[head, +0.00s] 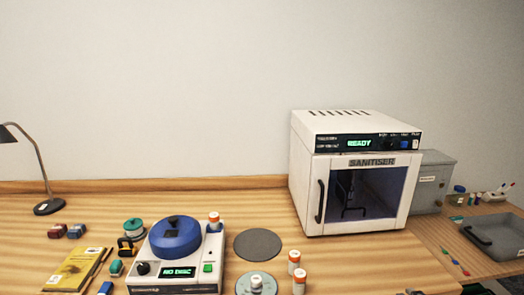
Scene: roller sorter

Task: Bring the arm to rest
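Neither of my grippers shows in the head view, so their state and anything in them are hidden. The task names an arm, and no arm is clearly visible. Small dark shapes sit at the bottom right edge, too cut off to identify. The white roller sorter machine (147,285) stands at the front with a blue round lid (175,238) on top. Its display reads "NO DISC". An orange-capped bottle (214,222) stands at its back right corner.
A white sanitiser (357,129), door shut, reads "READY". Right of it are a grey box (434,178) and a grey tray (492,240). A grey disc (257,245), two orange-capped bottles, a yellow book (76,268) and a lamp (47,207) occupy the table. The back middle is clear.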

